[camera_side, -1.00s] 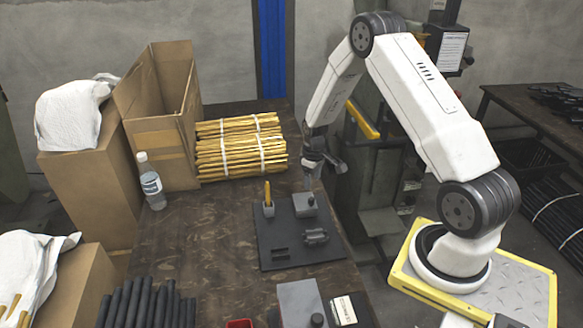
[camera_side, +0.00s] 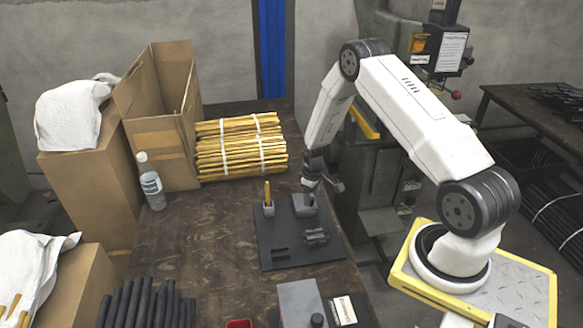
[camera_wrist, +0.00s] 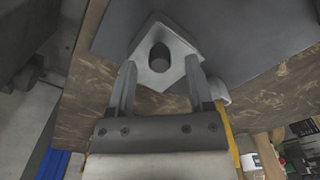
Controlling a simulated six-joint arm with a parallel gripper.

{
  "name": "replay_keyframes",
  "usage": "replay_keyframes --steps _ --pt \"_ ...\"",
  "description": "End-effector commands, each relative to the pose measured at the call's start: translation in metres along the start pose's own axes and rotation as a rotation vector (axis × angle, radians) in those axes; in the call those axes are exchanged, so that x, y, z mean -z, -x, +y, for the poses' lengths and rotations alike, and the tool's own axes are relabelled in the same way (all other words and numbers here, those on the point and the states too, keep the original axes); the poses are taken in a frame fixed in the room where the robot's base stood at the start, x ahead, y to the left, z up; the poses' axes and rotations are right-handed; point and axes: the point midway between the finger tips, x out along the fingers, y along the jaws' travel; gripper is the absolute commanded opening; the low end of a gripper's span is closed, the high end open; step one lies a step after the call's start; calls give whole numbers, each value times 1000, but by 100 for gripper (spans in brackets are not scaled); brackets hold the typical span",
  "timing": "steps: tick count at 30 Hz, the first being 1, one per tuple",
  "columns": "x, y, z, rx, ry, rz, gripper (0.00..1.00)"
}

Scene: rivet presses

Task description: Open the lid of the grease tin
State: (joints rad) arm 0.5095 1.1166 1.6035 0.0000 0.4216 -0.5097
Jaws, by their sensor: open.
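A small grey block (camera_side: 301,207) with a dark round knob or hole on top sits at the back right of the dark mat (camera_side: 273,238). In the wrist view the block (camera_wrist: 178,47) lies just ahead of my gripper (camera_wrist: 160,76), whose open fingers reach its near corners. In the side view my gripper (camera_side: 311,188) is low over the block and partly hides it. Contact cannot be told. A larger grey box (camera_side: 297,300) with a black knob stands at the front edge. I cannot tell which of the two is the grease tin.
A holder with a yellow stick (camera_side: 267,193) stands left of the block. A dark fixture (camera_side: 315,237) sits on the mat. Yellow rod bundles (camera_side: 240,150), a bottle (camera_side: 151,183) and a carton (camera_side: 160,110) are behind and left. The press (camera_side: 385,150) stands at right.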

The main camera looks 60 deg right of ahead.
Motion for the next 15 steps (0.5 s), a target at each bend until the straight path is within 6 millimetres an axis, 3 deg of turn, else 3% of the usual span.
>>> replay_keyframes --steps 13,14,15 --pt "0 -8 0 0 0 0 66" --pt "0 -8 0 0 0 0 60" --pt "0 -8 0 0 0 0 47"
